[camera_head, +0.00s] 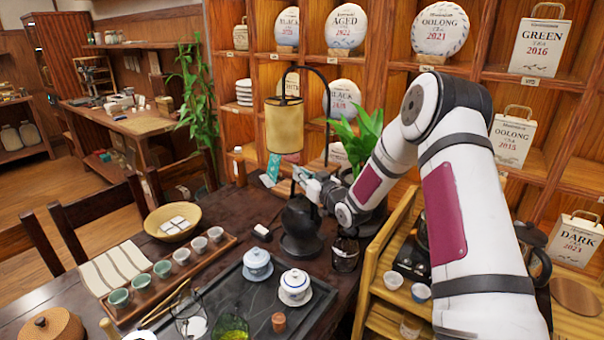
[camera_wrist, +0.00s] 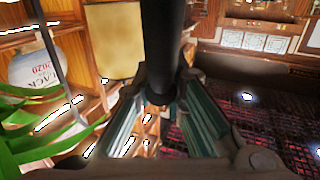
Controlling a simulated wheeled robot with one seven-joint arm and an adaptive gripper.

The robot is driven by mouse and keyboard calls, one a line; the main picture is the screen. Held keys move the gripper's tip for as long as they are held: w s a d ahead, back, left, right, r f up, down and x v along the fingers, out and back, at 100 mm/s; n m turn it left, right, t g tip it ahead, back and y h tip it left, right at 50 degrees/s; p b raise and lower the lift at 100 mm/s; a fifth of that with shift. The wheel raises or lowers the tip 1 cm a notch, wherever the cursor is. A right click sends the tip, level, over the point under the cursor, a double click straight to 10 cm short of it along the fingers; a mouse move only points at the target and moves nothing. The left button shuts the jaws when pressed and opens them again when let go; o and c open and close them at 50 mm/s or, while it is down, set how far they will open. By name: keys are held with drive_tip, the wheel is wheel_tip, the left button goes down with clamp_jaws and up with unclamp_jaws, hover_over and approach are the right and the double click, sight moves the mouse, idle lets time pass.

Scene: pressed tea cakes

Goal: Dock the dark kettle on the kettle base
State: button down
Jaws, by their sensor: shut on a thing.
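The dark kettle (camera_head: 299,218) is on the dark table, left of my arm. A round black kettle base (camera_head: 300,247) shows just under it. The kettle looks upright and close over the base; I cannot tell whether it is seated or slightly above. My gripper (camera_head: 312,186) is at the kettle's upper right side, shut on it. In the wrist view, a thick dark bar (camera_wrist: 163,45), seemingly the kettle's handle, stands between the two fingers of my gripper (camera_wrist: 160,98). The kettle's far side and the contact with the base are hidden.
A yellow lamp (camera_head: 283,125) stands behind the kettle, and a green plant (camera_head: 360,138) behind my arm. A tea tray (camera_head: 245,300) with lidded cups lies in front. A dark wire-like cup (camera_head: 345,255) stands close right of the base. A wooden shelf (camera_head: 375,290) is further right.

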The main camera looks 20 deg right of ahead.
sight(308, 207)
drive_tip(key=shift+f+b, duration=0.95)
drive_tip(key=shift+f, duration=1.95)
drive_tip(key=c, duration=1.9)
unclamp_jaws()
drive_tip(key=shift+s+f, duration=0.15)
drive_tip(key=shift+f, duration=0.05)
drive_tip(key=shift+s+d+r+p, duration=0.15)
drive_tip(key=shift+s+p, duration=0.25)
drive_tip(key=shift+s, duration=0.4)
drive_tip(key=shift+s+d+r+p, duration=0.15)
drive_tip(key=shift+s+p, duration=0.25)
drive_tip(key=shift+s, duration=0.4)
drive_tip(key=shift+s+d+f+p, duration=0.1)
drive_tip(key=shift+s+d+p, duration=0.15)
drive_tip(key=shift+s+p, duration=0.75)
drive_tip(key=shift+s+d+r+p, duration=0.1)
drive_tip(key=shift+s+d+p, duration=0.25)
drive_tip(key=shift+s, duration=1.15)
drive_tip(key=shift+s+d+f+p, duration=0.15)
drive_tip(key=shift+s+p, duration=0.65)
drive_tip(key=shift+s, duration=0.45)
